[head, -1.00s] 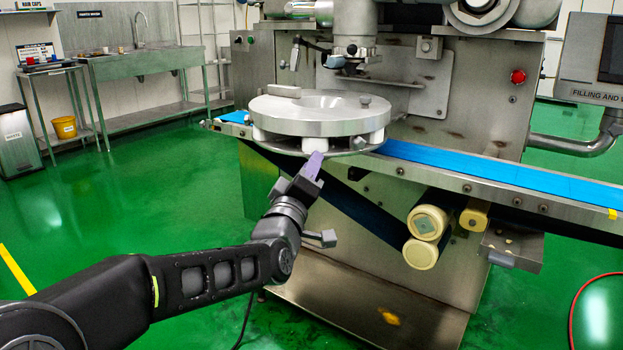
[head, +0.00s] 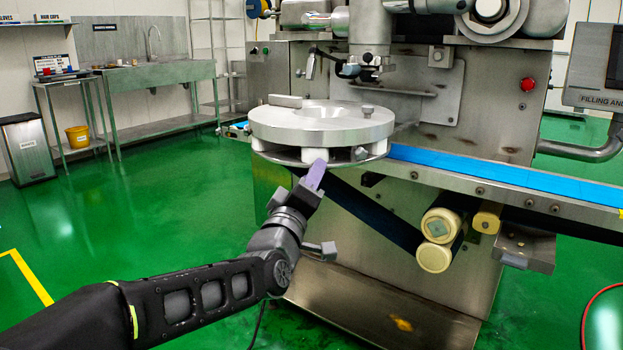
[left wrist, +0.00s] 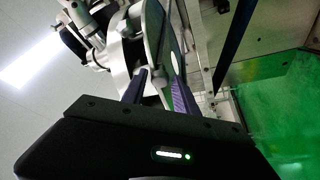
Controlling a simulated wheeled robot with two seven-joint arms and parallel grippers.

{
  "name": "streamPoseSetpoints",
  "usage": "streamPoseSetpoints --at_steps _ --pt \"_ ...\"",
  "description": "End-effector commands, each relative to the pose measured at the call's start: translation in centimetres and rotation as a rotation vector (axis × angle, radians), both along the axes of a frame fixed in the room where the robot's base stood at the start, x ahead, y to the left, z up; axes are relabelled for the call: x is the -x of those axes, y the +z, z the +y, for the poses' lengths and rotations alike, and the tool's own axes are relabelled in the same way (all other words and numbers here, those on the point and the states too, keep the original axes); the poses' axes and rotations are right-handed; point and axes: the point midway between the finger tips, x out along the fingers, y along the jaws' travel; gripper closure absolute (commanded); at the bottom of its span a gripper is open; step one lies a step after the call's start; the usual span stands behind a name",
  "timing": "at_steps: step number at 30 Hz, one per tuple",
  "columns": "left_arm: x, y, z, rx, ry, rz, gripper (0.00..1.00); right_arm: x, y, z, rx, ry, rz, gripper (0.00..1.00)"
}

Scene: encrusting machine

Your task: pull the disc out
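The round metal disc (head: 275,127) lies flat on the machine's front in the head view, with a thinner plate below it and white blocks between the two. My left gripper (head: 317,174) points up at the disc's near edge, with a purple finger at the rim of the lower plate. In the left wrist view the two purple fingers of my left gripper (left wrist: 158,92) stand apart. The disc assembly (left wrist: 154,35) shows edge-on just beyond and between them. I cannot tell whether a finger touches it. My right gripper is not in view.
A blue conveyor belt (head: 500,175) runs right from the disc. A machine head (head: 370,60) hangs above and behind it. Green floor is clear at left.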

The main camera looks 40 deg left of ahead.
Motion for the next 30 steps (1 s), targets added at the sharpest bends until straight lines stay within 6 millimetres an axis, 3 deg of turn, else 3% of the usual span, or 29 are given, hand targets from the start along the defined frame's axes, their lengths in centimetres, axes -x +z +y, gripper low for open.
streamPoseSetpoints --at_steps 3,14,30 --pt "0.0 0.0 0.0 0.000 0.000 0.000 0.55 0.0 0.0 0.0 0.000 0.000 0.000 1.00" --pt "0.5 0.0 -0.2 0.000 -0.001 -0.001 0.55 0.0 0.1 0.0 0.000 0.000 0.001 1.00" --pt "7.0 -1.6 -2.5 0.000 0.000 -0.001 0.55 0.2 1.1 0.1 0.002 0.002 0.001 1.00"
